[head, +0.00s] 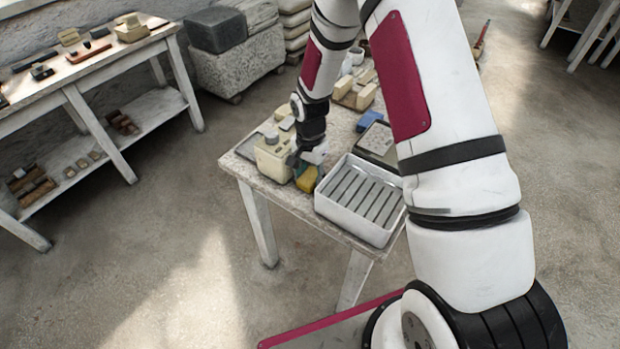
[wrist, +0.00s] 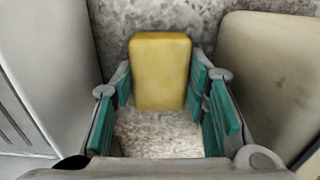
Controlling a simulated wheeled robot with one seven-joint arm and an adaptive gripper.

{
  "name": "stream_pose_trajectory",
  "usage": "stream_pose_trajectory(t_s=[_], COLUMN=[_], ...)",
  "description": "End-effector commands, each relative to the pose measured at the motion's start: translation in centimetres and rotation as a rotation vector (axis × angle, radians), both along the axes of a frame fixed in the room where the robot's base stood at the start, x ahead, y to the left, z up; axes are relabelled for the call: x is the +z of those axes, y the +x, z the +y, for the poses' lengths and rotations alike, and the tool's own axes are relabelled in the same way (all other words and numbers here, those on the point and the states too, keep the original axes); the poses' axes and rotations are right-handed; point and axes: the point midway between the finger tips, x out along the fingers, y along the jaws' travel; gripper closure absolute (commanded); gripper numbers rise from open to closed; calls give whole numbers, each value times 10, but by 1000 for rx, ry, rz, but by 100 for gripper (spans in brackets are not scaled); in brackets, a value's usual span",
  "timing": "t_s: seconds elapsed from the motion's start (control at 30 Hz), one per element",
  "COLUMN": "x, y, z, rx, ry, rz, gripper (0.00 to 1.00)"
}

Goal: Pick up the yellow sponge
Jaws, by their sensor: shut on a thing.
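The yellow sponge (wrist: 160,72) is a rounded block between the green-padded fingers of my gripper (wrist: 165,100) in the wrist view. My gripper is shut on it, with the pads along its left and right sides. In the head view the sponge (head: 307,179) shows below my gripper (head: 303,168), near the left front part of the table (head: 245,166). I cannot tell whether it touches the tabletop.
A white tray with grey slats (head: 361,198) stands close to the right of the sponge. A cream block-like container (head: 272,158) stands close on the left. A dark flat item (head: 377,139) and a blue object (head: 365,121) lie farther back. A side bench (head: 90,58) stands left.

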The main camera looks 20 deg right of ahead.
Motion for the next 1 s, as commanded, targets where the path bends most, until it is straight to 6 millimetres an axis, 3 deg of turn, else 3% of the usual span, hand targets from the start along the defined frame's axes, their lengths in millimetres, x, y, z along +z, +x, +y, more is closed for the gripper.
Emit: stream_pose_trajectory(t_s=[0.37, 0.57, 1.0], x=[17, 49, 141], y=[1, 1, 1], z=[0, 0, 0], rx=[-1, -1, -1], ry=[-1, -1, 0], rz=[-2, -3, -5], gripper=[72, 72, 72])
